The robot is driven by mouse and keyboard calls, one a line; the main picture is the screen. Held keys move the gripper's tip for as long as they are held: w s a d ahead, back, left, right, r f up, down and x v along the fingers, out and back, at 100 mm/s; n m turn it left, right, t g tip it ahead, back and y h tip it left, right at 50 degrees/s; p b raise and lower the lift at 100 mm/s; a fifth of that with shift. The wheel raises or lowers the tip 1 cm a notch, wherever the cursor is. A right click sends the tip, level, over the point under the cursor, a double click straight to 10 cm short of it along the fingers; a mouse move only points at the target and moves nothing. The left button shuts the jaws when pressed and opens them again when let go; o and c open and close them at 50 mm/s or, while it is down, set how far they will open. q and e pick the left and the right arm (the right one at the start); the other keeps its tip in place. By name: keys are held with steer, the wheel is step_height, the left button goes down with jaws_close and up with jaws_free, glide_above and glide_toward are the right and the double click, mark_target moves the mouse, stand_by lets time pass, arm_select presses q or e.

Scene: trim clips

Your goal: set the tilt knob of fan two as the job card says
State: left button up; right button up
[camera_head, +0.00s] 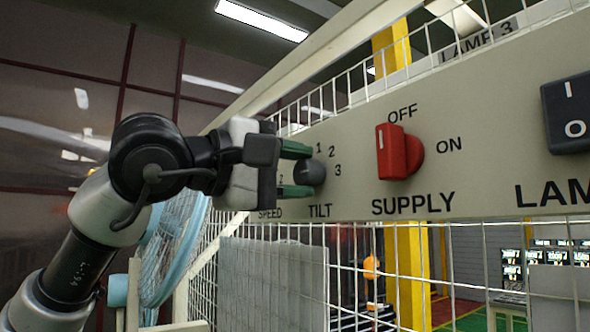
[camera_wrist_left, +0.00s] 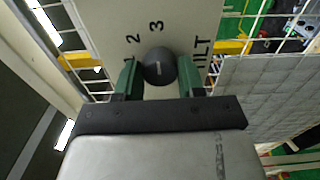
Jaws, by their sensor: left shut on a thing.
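The tilt knob (camera_head: 309,173) is a dark round knob on the beige panel, above the word TILT and beside the numbers 1, 2 and 3. My left gripper (camera_head: 296,171) reaches it from the left, its green fingers on either side of it. In the left wrist view the knob (camera_wrist_left: 159,67) sits between the fingers (camera_wrist_left: 157,78), with a short pale mark on its face. I cannot tell which number the mark points to. The SPEED knob is hidden behind the gripper. A light-blue fan (camera_head: 172,250) stands behind my arm. No readable job card is in view.
The panel (camera_head: 460,100) also carries a red SUPPLY switch (camera_head: 398,151) right of the tilt knob and a black lamp switch (camera_head: 570,112) at the right edge. White wire mesh (camera_head: 380,255) runs below and behind. A grey board (camera_head: 270,285) hangs under the knob.

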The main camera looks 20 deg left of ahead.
arm_select(q)
steer(key=shift+f, duration=0.1)
stand_by(0.5)
steer(key=o, duration=0.9)
steer(key=shift+s, duration=0.1)
steer(key=shift+s+a+b, duration=0.4)
steer(key=b+v, duration=0.3)
steer(key=v, duration=0.6)
steer(key=shift+s+a, duration=0.2)
steer(key=shift+s, duration=0.15)
